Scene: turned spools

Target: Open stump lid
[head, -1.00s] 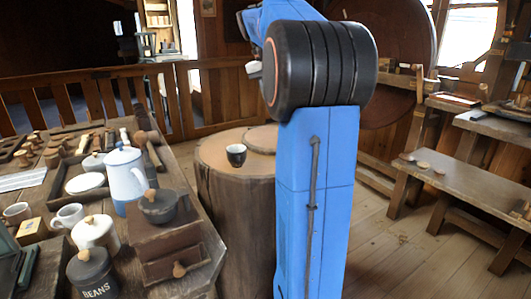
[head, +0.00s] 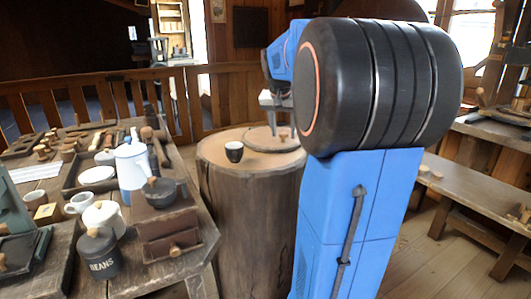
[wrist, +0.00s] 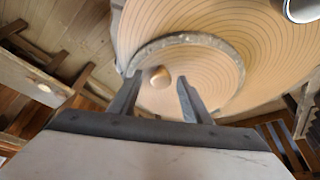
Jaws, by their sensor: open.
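The tree stump (head: 240,200) stands upright right of the cluttered table. Its round lid (head: 262,142) with a small wooden knob (head: 284,133) lies on the right part of the stump top. In the wrist view the lid (wrist: 215,70) shows its ringed wood face and dark rim, and the knob (wrist: 160,77) lies between my fingertips. My gripper (wrist: 156,82) is open, its two fingers on either side of the knob with gaps. In the head view my gripper (head: 272,102) is above the lid, partly hidden by my arm.
A dark cup (head: 234,151) stands on the stump top left of the lid; its edge shows in the wrist view (wrist: 303,8). The table at left holds a white pitcher (head: 132,165), a beans jar (head: 98,254) and other items. A bench (head: 475,185) stands right.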

